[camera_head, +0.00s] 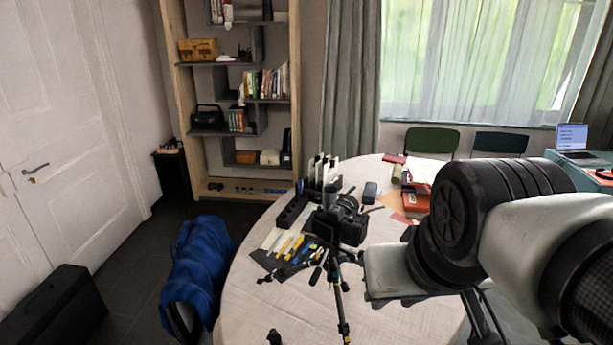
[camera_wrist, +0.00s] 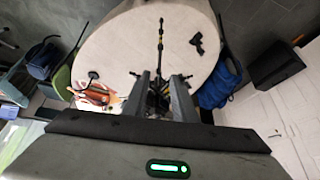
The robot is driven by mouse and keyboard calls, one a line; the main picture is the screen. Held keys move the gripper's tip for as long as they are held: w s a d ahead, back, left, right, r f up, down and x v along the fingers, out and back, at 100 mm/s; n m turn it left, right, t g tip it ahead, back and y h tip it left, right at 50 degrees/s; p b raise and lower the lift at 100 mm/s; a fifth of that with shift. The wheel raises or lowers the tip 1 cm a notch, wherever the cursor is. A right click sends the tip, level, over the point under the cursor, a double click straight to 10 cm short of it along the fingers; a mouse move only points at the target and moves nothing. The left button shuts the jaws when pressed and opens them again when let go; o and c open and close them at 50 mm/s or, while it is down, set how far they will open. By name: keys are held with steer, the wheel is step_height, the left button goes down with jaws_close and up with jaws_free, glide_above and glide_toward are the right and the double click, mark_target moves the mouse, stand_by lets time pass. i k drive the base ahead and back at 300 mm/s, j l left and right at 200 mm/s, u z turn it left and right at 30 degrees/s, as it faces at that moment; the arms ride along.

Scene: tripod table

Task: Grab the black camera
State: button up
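The black camera (camera_head: 349,222) sits on top of a small black tripod (camera_head: 338,290) on the round table (camera_head: 250,310) in the head view. In the wrist view the tripod (camera_wrist: 160,38) stands straight ahead, and dark parts of it or the camera show between my fingers. My gripper (camera_wrist: 160,76) is open, its two fingers apart, pointing toward the tripod. The camera's body is mostly hidden there by the fingers and gripper base. I cannot tell whether a finger touches it. In the head view my arm is right of the camera, and the fingers cannot be made out.
A black holder with white items (camera_head: 322,172) stands close behind the camera. Pens and tools (camera_head: 288,246) lie to its left. A red device (camera_head: 416,198) and papers lie behind to the right. A small dark object (camera_head: 273,337) is near the front edge. The front tabletop is mostly clear.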

mark_target(349, 234)
steer(key=k+j+z, duration=0.1)
steer(key=j+z, duration=0.25)
steer(key=k+j+z, duration=0.1)
steer(key=j+z, duration=0.25)
steer(key=k+j+z, duration=0.1)
steer(key=z, duration=0.3)
steer(key=i, duration=0.4)
steer(key=z, duration=0.05)
